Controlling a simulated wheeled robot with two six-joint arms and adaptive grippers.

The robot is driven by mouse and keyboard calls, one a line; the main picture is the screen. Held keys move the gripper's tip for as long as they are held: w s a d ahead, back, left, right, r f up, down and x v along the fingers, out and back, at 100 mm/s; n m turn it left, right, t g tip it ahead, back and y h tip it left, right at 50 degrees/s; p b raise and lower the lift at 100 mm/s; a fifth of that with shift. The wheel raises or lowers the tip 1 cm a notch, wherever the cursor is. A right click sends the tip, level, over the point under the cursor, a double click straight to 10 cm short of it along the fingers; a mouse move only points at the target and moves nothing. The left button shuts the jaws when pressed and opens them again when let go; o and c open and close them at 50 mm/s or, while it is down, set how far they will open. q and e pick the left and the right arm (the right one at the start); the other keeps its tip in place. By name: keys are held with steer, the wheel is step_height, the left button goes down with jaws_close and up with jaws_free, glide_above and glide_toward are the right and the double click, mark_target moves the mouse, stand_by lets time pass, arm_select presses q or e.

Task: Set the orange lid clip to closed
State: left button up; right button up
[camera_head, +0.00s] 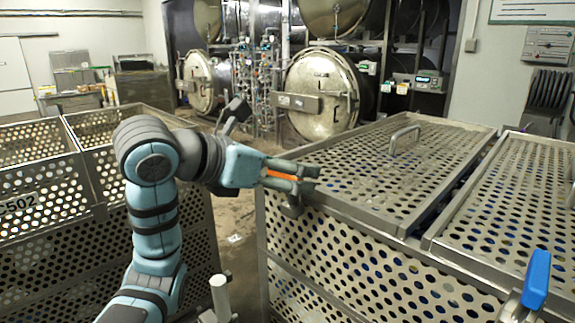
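The orange lid clip (283,176) is at the near left corner of a perforated metal basket with a lid. Only a narrow orange strip of it shows. My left gripper (308,179) reaches in from the left at that corner, with one finger on each side of the orange strip. The fingers are close together and look shut on the clip. They hide most of it, so its exact angle is hard to tell. The perforated lid (400,165) lies flat on the basket (340,255). My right gripper is not in view.
A blue clip (537,279) stands up at the basket's front right. The lid has a raised metal handle (405,138). Another perforated basket (40,205) stands at left, with a floor gap between. Round autoclave doors (322,95) are behind.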

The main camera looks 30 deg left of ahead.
arm_select(q)
steer(key=shift+w+f, duration=0.15)
steer(key=shift+w, duration=0.1)
steer(key=shift+s+d, duration=0.1)
steer(key=shift+s, duration=0.15)
steer(key=shift+w, duration=0.15)
steer(key=c, duration=1.1)
steer(key=shift+c, duration=0.2)
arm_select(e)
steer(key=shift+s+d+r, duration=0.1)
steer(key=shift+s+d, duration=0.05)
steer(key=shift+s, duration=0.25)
